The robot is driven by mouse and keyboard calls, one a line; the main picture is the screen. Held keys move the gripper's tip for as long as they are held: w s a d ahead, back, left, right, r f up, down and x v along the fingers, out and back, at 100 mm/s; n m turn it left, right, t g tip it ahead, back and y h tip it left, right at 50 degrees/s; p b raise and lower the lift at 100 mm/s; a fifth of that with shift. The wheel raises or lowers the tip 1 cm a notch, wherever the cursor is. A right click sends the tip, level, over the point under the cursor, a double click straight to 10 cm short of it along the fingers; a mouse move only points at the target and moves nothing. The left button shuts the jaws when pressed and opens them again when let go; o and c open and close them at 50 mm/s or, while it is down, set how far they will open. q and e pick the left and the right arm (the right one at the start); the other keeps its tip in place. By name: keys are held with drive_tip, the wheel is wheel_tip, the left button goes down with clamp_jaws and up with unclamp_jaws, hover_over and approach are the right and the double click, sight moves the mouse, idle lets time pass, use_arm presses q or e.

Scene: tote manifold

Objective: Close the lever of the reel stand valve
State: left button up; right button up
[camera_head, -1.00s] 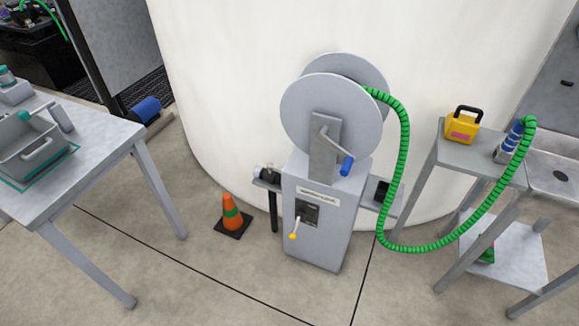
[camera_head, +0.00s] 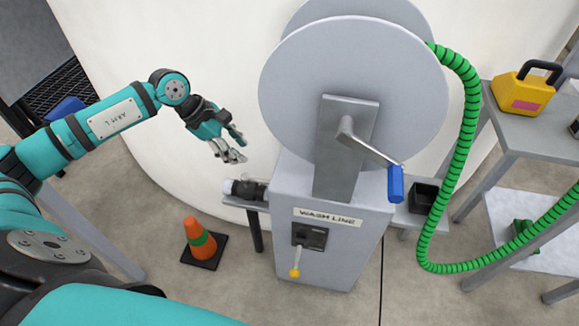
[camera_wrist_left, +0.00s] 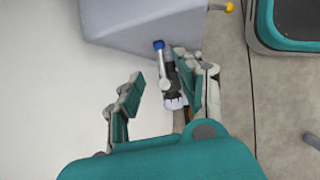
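The reel stand (camera_head: 330,235) is a grey pedestal labelled "WASH LINE". The valve (camera_head: 312,236) is a dark plate on its front face. Its lever (camera_head: 296,262) has a yellow knob and hangs downward, slightly tilted. In the left wrist view a yellow knob (camera_wrist_left: 229,7) shows at the top edge. My left gripper (camera_head: 237,148) is left of the stand, above the small side shelf and apart from the lever. In the left wrist view it (camera_wrist_left: 162,85) is open and empty, its fingers spread. My right gripper is not in view.
A large grey reel (camera_head: 290,100) with a blue-handled crank (camera_head: 396,184) tops the stand. A green hose (camera_head: 468,130) hangs on the right. A small shelf (camera_head: 250,203) holds a dark fitting (camera_head: 250,189). An orange cone (camera_head: 197,240) stands on the floor to the left.

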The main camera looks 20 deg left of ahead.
use_arm(q)
drive_tip(key=a+m, duration=0.1)
drive_tip(key=y+b, duration=0.1)
drive_tip(key=b, duration=0.1)
approach(267, 182)
drive_tip(key=x, duration=0.7)
drive_tip(key=shift+w+d, duration=0.2)
drive_tip(key=shift+d, duration=0.05)
drive_tip(key=shift+w+d+f, duration=0.15)
drive_tip(key=shift+d+f, duration=0.05)
drive_tip(key=shift+f, duration=0.35)
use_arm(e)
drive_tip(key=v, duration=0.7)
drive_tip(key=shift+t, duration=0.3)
use_arm(q)
drive_tip(key=shift+c, duration=0.4)
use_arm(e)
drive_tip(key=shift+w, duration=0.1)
use_arm(q)
clamp_jaws()
